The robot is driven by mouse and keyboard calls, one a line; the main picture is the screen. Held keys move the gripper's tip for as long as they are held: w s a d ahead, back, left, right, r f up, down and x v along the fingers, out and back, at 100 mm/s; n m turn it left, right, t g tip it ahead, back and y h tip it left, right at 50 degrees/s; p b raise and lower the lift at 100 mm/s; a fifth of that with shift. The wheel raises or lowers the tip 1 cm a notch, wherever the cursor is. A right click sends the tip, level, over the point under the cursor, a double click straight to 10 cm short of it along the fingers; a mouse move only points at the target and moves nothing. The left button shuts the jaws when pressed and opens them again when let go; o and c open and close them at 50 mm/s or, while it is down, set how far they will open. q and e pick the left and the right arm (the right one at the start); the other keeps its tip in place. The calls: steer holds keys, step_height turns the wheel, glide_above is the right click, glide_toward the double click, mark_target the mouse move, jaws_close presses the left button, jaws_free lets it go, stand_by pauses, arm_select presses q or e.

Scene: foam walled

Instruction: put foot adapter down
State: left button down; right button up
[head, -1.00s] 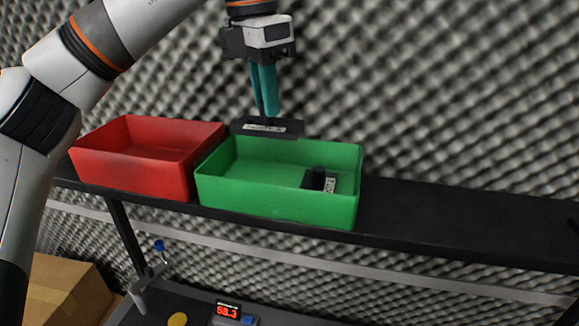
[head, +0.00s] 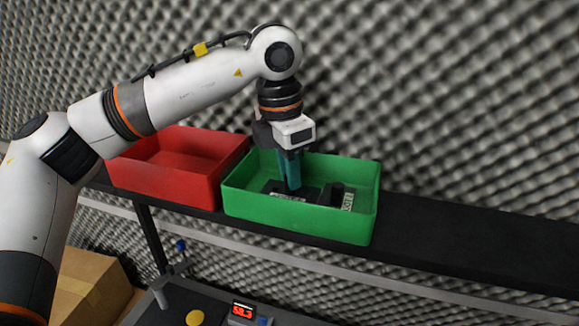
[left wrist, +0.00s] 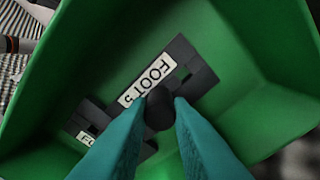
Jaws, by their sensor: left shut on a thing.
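My left gripper (head: 291,187) is inside the green bin (head: 290,222), pointing down, with its teal fingers shut on the dark knob of a black foot adapter (head: 308,191). In the left wrist view this foot adapter (left wrist: 192,70) shows a white label reading "FOOT" and a partly hidden character. It is low in the bin; whether it touches the floor I cannot tell. A second black foot adapter (head: 338,194) with a white label is in the bin to the right in the head view. It also shows in the left wrist view (left wrist: 83,120), partly hidden by a finger.
A red bin (head: 170,185), seemingly empty, stands left of the green one on a black shelf (head: 450,225). The shelf is clear to the right. Below are a cardboard box (head: 90,285) and a red-digit display (head: 243,310).

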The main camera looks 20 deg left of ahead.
arm_select(q)
steer(key=shift+f, duration=0.15)
steer(key=c, duration=1.3)
jaws_free()
steer(key=shift+r, duration=0.35)
steer(key=r+b, duration=0.1)
steer(key=r, duration=0.1)
steer(key=r+b, duration=0.1)
steer(key=r, duration=0.1)
steer(key=r+b, duration=0.1)
steer(key=r, duration=0.1)
steer(key=shift+s+a+r+b, duration=0.25)
steer(key=shift+s+r+b, duration=0.05)
steer(key=shift+r, duration=0.1)
step_height(320, 180, up, 4)
glide_above(282, 194)
steer(key=shift+s+r, duration=0.15)
steer(key=shift+r, duration=0.25)
